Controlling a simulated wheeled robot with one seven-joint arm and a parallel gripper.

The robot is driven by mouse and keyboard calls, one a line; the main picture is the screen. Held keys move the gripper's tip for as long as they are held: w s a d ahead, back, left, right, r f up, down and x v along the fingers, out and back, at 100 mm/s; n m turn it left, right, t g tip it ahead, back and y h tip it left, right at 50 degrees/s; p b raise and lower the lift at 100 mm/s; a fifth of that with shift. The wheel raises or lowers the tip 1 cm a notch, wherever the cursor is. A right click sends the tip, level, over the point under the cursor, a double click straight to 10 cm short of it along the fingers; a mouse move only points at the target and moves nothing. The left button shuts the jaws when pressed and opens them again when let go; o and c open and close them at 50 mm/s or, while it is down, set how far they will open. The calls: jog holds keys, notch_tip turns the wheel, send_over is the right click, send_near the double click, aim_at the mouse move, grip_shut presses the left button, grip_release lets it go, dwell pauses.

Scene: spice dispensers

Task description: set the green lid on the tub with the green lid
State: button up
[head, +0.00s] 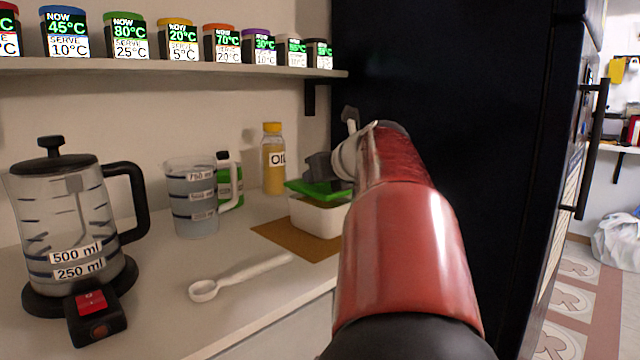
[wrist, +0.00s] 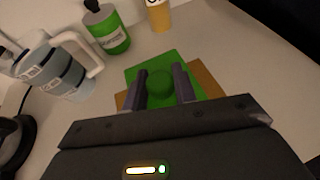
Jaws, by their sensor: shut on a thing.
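My gripper (wrist: 161,88) is shut on the round knob of the green lid (wrist: 145,68), with one finger on each side of it. In the head view the green lid (head: 305,187) is over the open top of a white tub (head: 315,219), slightly tilted and reaching a little past the tub's left rim. I cannot tell whether lid and rim touch. The tub stands on a brown mat (head: 275,232). In the wrist view the lid hides the tub. My arm covers the tub's right side in the head view.
A measuring jug (head: 192,205), a green bottle (head: 230,178) and an oil bottle (head: 273,165) stand left of and behind the tub. A white spoon (head: 240,277) lies in front. A kettle (head: 70,225) stands far left. A shelf (head: 190,67) with several jars is above; a dark fridge (head: 450,110) is right.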

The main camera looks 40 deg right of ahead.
jog(key=shift+f, duration=0.35)
jog(key=shift+f, duration=0.6)
jog(key=o, duration=1.1)
jog(key=shift+c, duration=0.2)
jog(key=shift+r, duration=0.25)
jog(key=v, duration=1.2)
jog(key=shift+r, duration=0.35)
